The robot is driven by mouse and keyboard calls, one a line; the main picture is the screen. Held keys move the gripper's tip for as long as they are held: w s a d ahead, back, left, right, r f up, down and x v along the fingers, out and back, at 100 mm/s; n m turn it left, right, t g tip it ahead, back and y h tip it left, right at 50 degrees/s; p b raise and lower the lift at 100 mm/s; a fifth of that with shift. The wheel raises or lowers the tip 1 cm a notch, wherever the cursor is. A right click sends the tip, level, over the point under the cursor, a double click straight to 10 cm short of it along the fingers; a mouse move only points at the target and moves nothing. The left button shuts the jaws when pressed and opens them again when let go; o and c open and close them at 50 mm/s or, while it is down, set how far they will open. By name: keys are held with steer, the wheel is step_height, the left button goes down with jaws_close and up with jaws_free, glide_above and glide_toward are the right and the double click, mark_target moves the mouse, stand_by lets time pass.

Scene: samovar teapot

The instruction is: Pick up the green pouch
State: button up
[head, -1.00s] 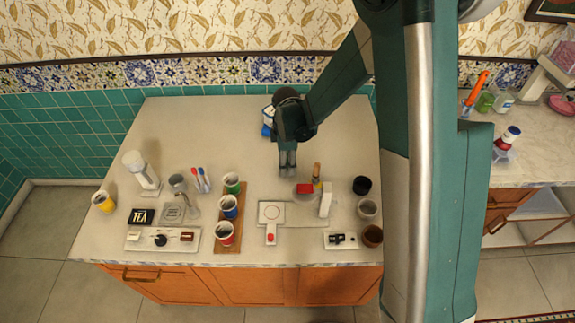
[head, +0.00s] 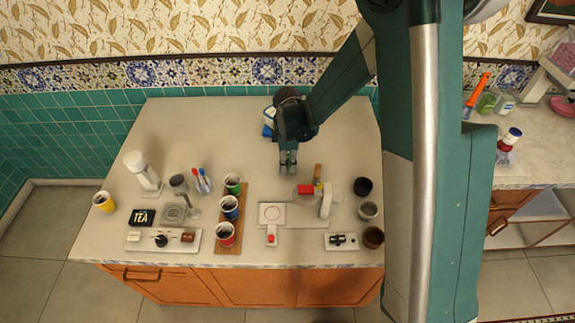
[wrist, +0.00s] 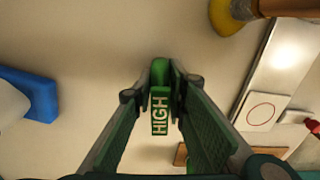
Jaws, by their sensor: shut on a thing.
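The green pouch (wrist: 160,112) shows in the wrist view as a small green piece with white lettering that reads HIGH. My gripper (wrist: 164,82) is shut on it, with a finger on each side of its upper end. In the head view my gripper (head: 288,170) hangs over the back middle of the counter (head: 215,125). The pouch cannot be made out there. Whether it touches the counter is not clear.
A white and blue item (head: 268,128) stands behind my gripper. In front are a white plate (head: 271,214), a red-topped item (head: 305,190) and a board (head: 240,190) with several cups. Dark cups (head: 362,186) stand at right. The back left counter is clear.

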steer(key=shift+r+p, duration=0.6)
steer(key=shift+r, duration=4.2)
